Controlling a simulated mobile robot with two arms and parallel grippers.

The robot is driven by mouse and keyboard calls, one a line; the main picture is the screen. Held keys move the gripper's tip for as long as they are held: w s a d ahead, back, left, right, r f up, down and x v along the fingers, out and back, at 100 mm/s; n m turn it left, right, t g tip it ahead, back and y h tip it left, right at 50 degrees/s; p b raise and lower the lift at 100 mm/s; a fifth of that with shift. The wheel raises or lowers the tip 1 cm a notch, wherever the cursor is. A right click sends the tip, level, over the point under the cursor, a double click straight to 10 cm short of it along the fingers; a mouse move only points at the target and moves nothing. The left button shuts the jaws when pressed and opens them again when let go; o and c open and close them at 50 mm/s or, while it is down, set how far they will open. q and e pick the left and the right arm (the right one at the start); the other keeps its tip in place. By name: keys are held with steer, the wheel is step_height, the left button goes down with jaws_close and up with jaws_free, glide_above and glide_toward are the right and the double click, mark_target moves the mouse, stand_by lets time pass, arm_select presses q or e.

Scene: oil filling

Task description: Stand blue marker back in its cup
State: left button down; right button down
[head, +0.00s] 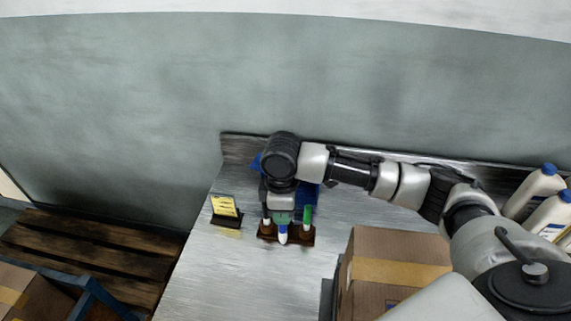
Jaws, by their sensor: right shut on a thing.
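The blue marker (283,235), white with a blue part, shows below my right gripper (283,217). My right arm reaches in from the right, and its gripper points down, shut on the blue marker. The marker is close to upright over the front of a brown holder (302,240). Whether its lower end is inside a cup or in front of it cannot be told, as the gripper covers much of the area. A green marker (308,214) stands upright in the holder to the right. My left gripper is not in view.
A small black stand with a yellow card (225,207) is left of the holder. A blue object (307,196) is partly hidden behind the gripper. A cardboard box (390,270) stands front right, white bottles (540,195) far right. The metal table (215,275) is clear at front left.

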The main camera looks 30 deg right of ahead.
steer(key=w+d+r+n+p, duration=0.1)
steer(key=w+d+n+p, duration=0.4)
steer(key=w+n, duration=0.65)
step_height(320, 180, down, 10)
steer(key=s+n+b, duration=0.2)
steer(key=b, duration=0.7)
steer(key=shift+s+d+f, duration=0.25)
steer(key=shift+s+d, duration=0.1)
steer(key=shift+s, duration=0.05)
steer(key=c, duration=0.9)
jaws_free()
steer(key=shift+r, duration=0.1)
steer(key=shift+r+b, duration=1.15)
steer(key=shift+r, duration=4.2)
